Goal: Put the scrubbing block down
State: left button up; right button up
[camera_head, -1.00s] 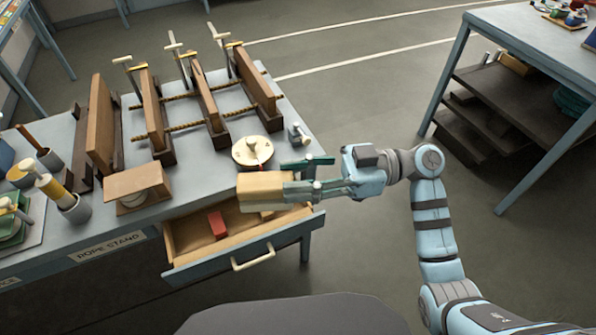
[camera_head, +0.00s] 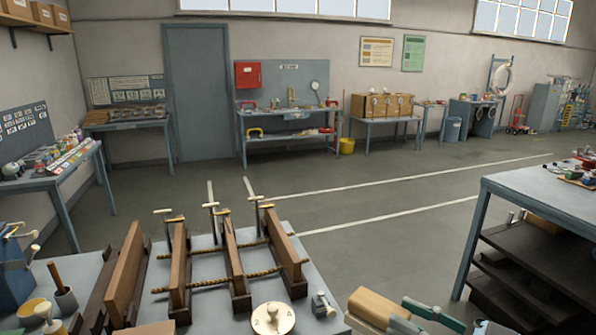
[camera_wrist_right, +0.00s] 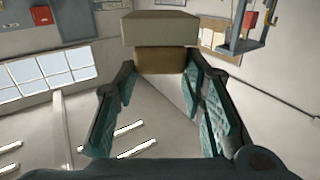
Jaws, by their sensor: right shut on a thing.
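The scrubbing block (camera_head: 376,302) is a tan block with a paler layer, at the bottom of the head view, right of the bench. My right gripper (camera_head: 408,314) is shut on it, with its green fingers at the block's right end. In the right wrist view the block (camera_wrist_right: 160,30) sits at the far end, between the fingertips (camera_wrist_right: 160,72). What lies under the block is hidden by the frame's lower edge. My left gripper is not in view.
A bench (camera_head: 335,325) holds wooden stands with rope (camera_head: 230,255), a round cream dial (camera_head: 272,318) and a small metal fitting (camera_head: 322,304). Another table (camera_head: 540,185) with dark shelves stands at the right. Open floor (camera_head: 400,240) lies between them.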

jog(key=shift+n+g+y, duration=0.3)
jog(key=shift+n+g, duration=0.1)
jog(key=s+f, duration=0.1)
jog(key=f, duration=0.1)
jog(key=s+f, duration=0.2)
jog(key=f, duration=0.1)
jog(key=s+f, duration=0.2)
jog(key=f, duration=0.1)
jog(key=shift+d+f, duration=0.1)
jog(key=shift+d, duration=0.2)
